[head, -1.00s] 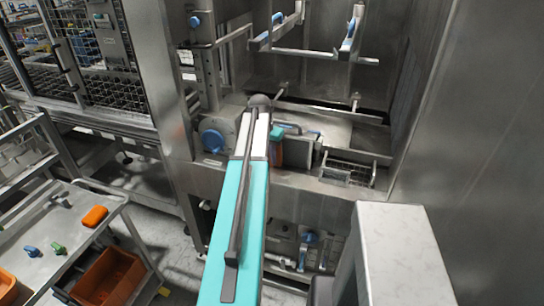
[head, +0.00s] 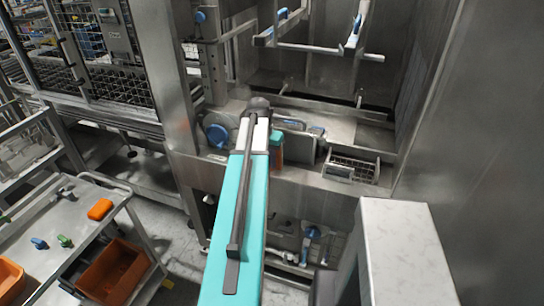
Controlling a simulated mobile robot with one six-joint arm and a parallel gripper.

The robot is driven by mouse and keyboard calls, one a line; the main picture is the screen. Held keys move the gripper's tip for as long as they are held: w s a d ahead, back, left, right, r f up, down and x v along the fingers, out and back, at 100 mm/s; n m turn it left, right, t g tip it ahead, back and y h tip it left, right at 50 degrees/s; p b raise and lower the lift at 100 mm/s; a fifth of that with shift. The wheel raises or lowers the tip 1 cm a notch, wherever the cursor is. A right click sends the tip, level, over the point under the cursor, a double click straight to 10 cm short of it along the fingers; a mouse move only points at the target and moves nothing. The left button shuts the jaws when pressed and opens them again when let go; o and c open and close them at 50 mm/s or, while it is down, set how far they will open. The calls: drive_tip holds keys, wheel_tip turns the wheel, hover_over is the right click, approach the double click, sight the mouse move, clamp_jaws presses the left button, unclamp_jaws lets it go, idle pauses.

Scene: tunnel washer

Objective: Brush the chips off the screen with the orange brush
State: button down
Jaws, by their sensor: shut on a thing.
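My teal and white arm reaches up the middle of the head view and hides most of its own far end. My gripper (head: 277,142) is just right of the arm, largely covered; its fingers are not clear. A narrow orange piece, seemingly the orange brush (head: 278,157), shows there below a teal part, and I take the gripper to be shut on it. A small mesh-like framed piece (head: 352,165), possibly the screen, lies on the steel ledge to the right. I cannot make out any chips.
A steel cart (head: 60,235) at lower left carries an orange block (head: 100,209) and small blue and green pieces. An orange bin (head: 113,272) sits below. Rails with blue parts (head: 283,25) hang above the ledge. A steel wall (head: 470,150) closes the right side.

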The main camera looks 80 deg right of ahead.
drive_tip(key=shift+a, duration=0.45)
drive_tip(key=shift+a, duration=0.1)
drive_tip(key=shift+w+a+p, duration=0.2)
drive_tip(key=shift+a+p, duration=0.05)
drive_tip(key=shift+a, duration=0.45)
drive_tip(key=shift+w+a+p, duration=0.15)
drive_tip(key=shift+a+p, duration=0.1)
drive_tip(key=shift+a, duration=0.4)
drive_tip(key=shift+w, duration=0.15)
